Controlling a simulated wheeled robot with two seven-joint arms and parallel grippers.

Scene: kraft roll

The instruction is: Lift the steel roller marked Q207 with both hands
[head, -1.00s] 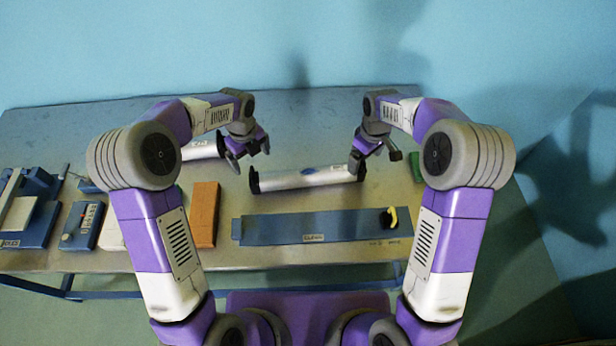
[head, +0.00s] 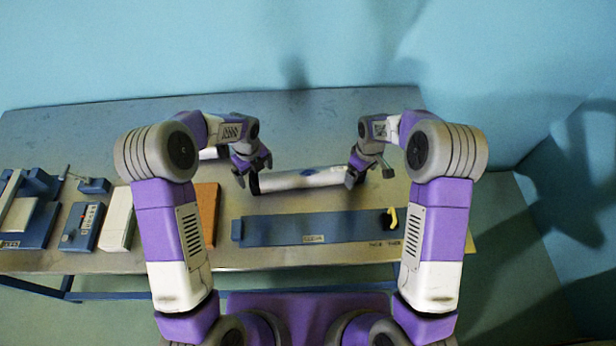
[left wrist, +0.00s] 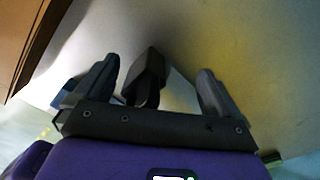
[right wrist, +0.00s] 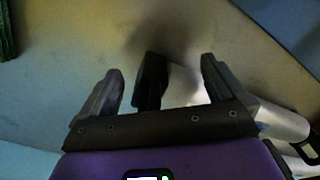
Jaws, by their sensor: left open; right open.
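A silver steel roller (head: 300,180) with black ends and a blue oval mark lies across the table; I cannot read a Q207 mark on it. My left gripper (head: 253,174) is open at its left end, and my right gripper (head: 366,172) is open at its right end. In the left wrist view, a black roller end (left wrist: 148,72) shows between the open fingers. In the right wrist view, the other black end (right wrist: 151,80) shows between the fingers, with silver body (right wrist: 280,120) to the right. Contact cannot be told. A second silver roller (head: 208,154) is partly hidden behind my left arm.
An orange block (head: 208,207), a pale block (head: 118,219) and a blue box with buttons (head: 82,225) stand at the left. The back of the table is mostly clear.

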